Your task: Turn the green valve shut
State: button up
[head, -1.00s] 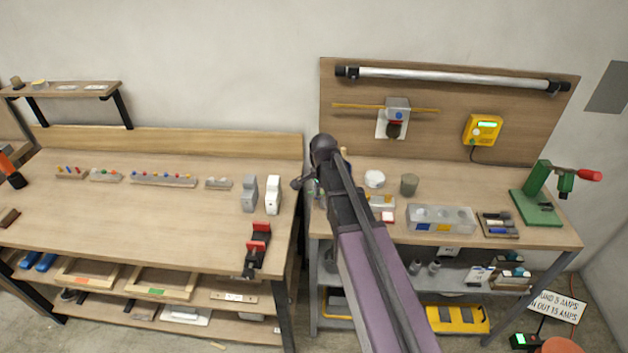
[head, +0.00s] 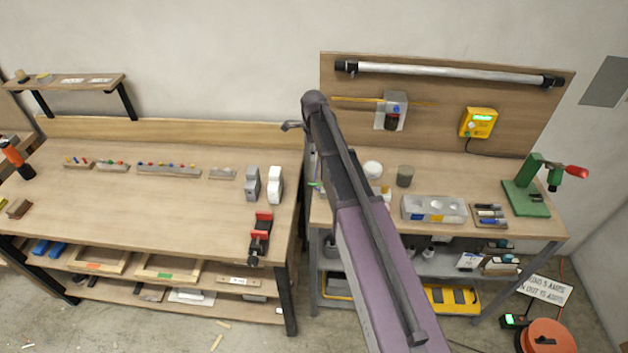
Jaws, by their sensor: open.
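I cannot make out a green valve for certain in the head view. A yellow horizontal pipe (head: 354,99) runs along the wooden backboard, with a grey box fitting (head: 396,102) on it that has a blue spot and a dark red-and-black part below. A small green bit (head: 317,186) shows at the right bench's left edge, beside my arm; I cannot tell what it is. My gripper (head: 293,127) is mostly hidden behind my arm's end. One dark finger sticks out left against the wall, in front of the gap between the benches, touching nothing I can see.
The right bench (head: 455,240) holds a grey block with round recesses (head: 433,210), a cup (head: 405,176) and a green press (head: 527,198). A yellow meter (head: 478,122) hangs on the backboard. The left bench (head: 120,205) has a red clamp (head: 261,232) and much clear top.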

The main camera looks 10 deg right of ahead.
aim_at(314, 184)
jog(key=shift+f, duration=0.1)
notch_tip(314, 184, down, 14)
jog(key=b, duration=1.3)
jog(key=shift+r+b, duration=0.2)
jog(key=shift+b, duration=0.15)
grip_shut()
